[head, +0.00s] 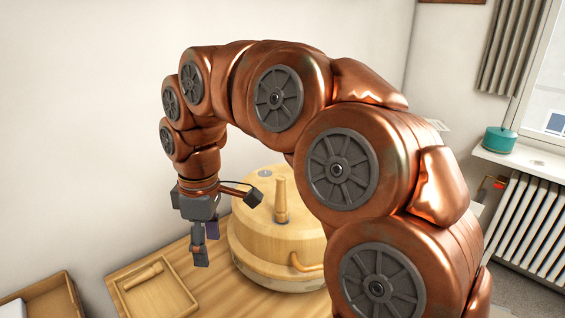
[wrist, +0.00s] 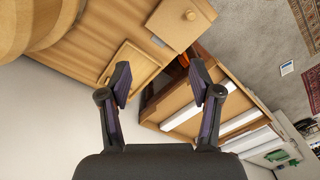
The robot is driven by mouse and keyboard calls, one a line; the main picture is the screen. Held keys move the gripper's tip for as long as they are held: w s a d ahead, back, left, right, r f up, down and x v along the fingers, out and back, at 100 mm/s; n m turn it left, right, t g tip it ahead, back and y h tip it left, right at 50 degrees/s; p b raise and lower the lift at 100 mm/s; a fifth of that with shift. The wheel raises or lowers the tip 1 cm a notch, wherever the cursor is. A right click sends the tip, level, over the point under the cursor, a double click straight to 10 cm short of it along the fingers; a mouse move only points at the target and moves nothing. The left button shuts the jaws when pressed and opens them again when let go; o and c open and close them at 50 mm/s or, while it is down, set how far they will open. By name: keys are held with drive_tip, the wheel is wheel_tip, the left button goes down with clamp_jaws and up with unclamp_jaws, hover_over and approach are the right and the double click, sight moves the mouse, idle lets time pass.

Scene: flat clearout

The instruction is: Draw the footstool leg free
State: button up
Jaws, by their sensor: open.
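The round wooden footstool (head: 268,245) lies upside down on the wooden table, its underside facing up. One turned footstool leg (head: 281,200) stands upright in it, with a wider collar at its foot. A grey round fitting (head: 265,174) shows farther back on the underside, with no leg on it. My gripper (head: 203,258) points down to the left of the footstool, apart from it and from the leg. In the wrist view my gripper (wrist: 161,85) is open, with nothing held between the fingers. Part of the footstool (wrist: 35,22) fills the upper left there; I cannot make out the leg.
A cardboard box (head: 68,283) is at the far left. The wrist view shows a knobbed wooden piece (wrist: 170,25). A teal pot (head: 500,140) stands on the windowsill above a radiator.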

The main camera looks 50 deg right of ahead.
drive_tip(key=w+d+r+n+t, duration=0.1)
drive_tip(key=w+d+r, duration=0.15)
drive_tip(key=d, duration=0.35)
drive_tip(key=w+d+r+n, duration=0.1)
drive_tip(key=w+d+r, duration=0.15)
drive_tip(key=d, duration=0.35)
drive_tip(key=p, duration=0.1)
hover_over(280, 191)
drive_tip(key=d, duration=0.2)
drive_tip(key=shift+w+a+f+n, duration=0.15)
drive_tip(key=shift+w+f+n, duration=0.15)
drive_tip(key=shift+n, duration=0.1)
drive_tip(key=shift+s, duration=0.15)
drive_tip(key=shift+w+a+f+p, duration=0.1)
drive_tip(key=shift+f+p, duration=0.25)
drive_tip(key=shift+f, duration=0.95)
drive_tip(key=shift+w+a+f+p, duration=0.15)
drive_tip(key=shift+f+p, duration=0.2)
drive_tip(key=shift+f, duration=0.95)
drive_tip(key=shift+w+a+f+p, duration=0.1)
drive_tip(key=shift+f+p, duration=0.25)
drive_tip(key=shift+f, duration=0.95)
clamp_jaws()
